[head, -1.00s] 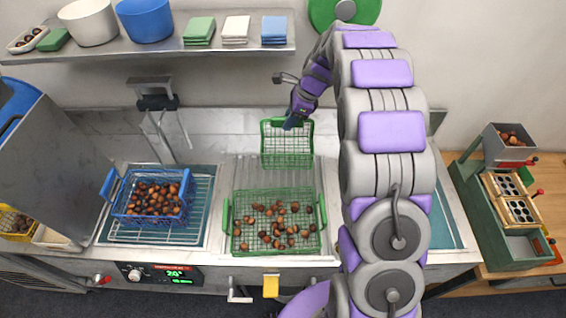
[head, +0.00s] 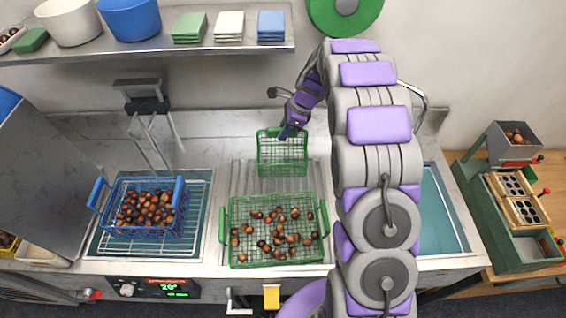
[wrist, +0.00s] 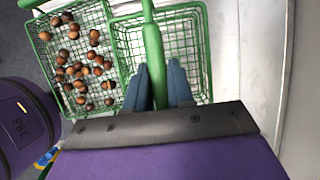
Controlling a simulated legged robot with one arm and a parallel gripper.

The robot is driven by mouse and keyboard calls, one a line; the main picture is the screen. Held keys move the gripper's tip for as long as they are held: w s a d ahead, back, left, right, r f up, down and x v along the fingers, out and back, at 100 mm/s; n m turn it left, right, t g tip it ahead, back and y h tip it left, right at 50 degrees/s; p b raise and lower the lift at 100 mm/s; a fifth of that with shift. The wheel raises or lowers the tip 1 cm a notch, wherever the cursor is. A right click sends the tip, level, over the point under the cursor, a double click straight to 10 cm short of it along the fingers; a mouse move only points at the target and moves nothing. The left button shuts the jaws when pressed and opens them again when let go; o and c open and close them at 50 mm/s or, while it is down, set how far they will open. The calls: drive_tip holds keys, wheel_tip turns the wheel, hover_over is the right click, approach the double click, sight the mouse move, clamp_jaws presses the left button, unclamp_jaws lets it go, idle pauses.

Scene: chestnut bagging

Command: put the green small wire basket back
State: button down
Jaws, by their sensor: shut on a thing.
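The green small wire basket (head: 282,158) is at the back of the counter, behind the large green basket. It looks empty and tilted in the head view. My gripper (head: 291,130) is at its upper rim. In the wrist view my gripper (wrist: 165,75) is shut on the green handle bar of the small basket (wrist: 195,40), with the blue fingers on either side of it. Whether the basket's underside touches the counter cannot be told.
A large green wire basket (head: 229,240) with several chestnuts sits in front, close to the small one. A blue basket (head: 182,213) of chestnuts stands on a rack at left. A shelf (head: 150,50) hangs above. A teal basin (head: 440,235) lies right of my arm.

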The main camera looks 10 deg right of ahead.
hover_over(287, 160)
wheel_tip(287, 160, down, 6)
drive_tip(key=shift+d, duration=0.1)
drive_tip(key=shift+b+x, duration=0.3)
drive_tip(key=shift+x, duration=0.8)
drive_tip(key=shift+f, duration=0.45)
drive_tip(key=c, duration=1.3)
unclamp_jaws()
drive_tip(key=shift+s, duration=0.1)
drive_tip(key=shift+c, duration=0.2)
drive_tip(key=o, duration=0.4)
drive_tip(key=shift+d, duration=0.2)
drive_tip(key=shift+c, duration=0.2)
